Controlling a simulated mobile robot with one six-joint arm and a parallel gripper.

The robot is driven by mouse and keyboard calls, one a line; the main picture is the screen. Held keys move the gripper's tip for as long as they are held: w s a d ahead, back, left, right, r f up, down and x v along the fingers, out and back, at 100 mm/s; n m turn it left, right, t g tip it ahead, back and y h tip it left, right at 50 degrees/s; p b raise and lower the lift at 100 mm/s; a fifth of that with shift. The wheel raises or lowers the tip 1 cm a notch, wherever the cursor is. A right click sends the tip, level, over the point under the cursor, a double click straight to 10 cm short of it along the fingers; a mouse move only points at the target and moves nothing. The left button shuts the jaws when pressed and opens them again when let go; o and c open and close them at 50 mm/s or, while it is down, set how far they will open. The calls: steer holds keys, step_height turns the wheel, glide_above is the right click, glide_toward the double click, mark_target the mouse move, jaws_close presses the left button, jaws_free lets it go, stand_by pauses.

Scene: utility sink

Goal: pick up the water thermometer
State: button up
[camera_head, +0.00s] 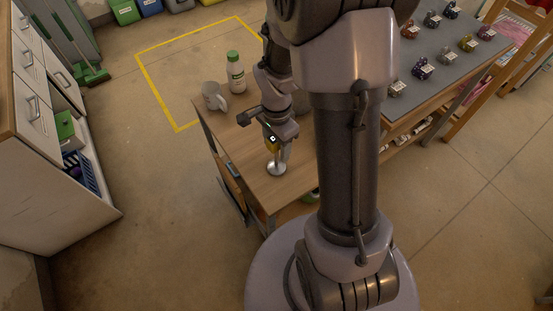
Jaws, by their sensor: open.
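My gripper (274,146) points down over the wooden table, its jaws open. Directly below it, a small object with a round silver disc (276,168) and a short stem stands on or just above the tabletop. A yellow part shows above the stem, between or beside the jaws. I cannot tell whether the silver and yellow pieces are one object, or whether this is the water thermometer. The jaws hide its upper part, and contact with it cannot be made out. No other thermometer is recognisable.
A grey mug (213,97) and a white bottle with a green cap (236,74) stand on the wooden table (250,150), left of and behind the gripper. My arm hides the table's middle.

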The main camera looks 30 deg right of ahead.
steer(key=shift+r, duration=0.15)
jaws_close()
stand_by(1.2)
